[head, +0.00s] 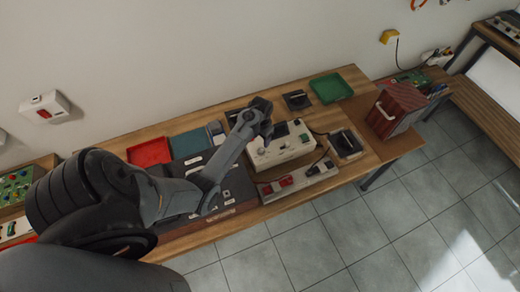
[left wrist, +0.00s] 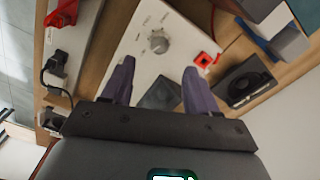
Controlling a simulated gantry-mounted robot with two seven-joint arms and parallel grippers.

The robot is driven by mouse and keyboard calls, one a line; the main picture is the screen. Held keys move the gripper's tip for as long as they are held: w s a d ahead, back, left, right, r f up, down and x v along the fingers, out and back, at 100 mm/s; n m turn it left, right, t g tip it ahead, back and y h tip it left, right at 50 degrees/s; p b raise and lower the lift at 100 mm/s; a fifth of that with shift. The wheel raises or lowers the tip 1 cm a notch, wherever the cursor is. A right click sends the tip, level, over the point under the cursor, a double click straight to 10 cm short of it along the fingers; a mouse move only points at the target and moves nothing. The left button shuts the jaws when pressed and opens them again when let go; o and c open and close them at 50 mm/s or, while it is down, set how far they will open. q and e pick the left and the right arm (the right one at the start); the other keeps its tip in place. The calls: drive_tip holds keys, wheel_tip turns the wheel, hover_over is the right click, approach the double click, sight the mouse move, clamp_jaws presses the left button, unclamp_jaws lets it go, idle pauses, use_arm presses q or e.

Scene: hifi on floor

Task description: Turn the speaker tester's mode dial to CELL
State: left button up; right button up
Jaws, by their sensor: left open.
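The speaker tester (head: 283,152) is a pale box on the wooden bench in the head view. In the left wrist view its white panel (left wrist: 132,42) carries a round grey mode dial (left wrist: 159,42) with small printing around it, too small to read surely. My left gripper (head: 264,112) is above the tester's back left side in the head view. In the left wrist view my left gripper (left wrist: 160,75) is open and empty. Its two fingers are apart, and the dial shows beyond the gap between them, not gripped. A dark display lies between the fingers. My right gripper is not in view.
A red clip or socket (left wrist: 204,60) and a black speaker (left wrist: 245,82) are beside the panel. A strip with red parts (head: 285,182) lies in front of the tester. Red (head: 149,152) and green (head: 331,87) trays and a dark red box (head: 398,108) stand around.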

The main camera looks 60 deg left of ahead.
sight(261, 150)
use_arm(q)
wheel_tip(261, 150, down, 9)
drive_tip(key=shift+r+b, duration=0.1)
drive_tip(key=shift+b, duration=0.35)
drive_tip(key=c, duration=1)
drive_tip(key=shift+c, duration=0.2)
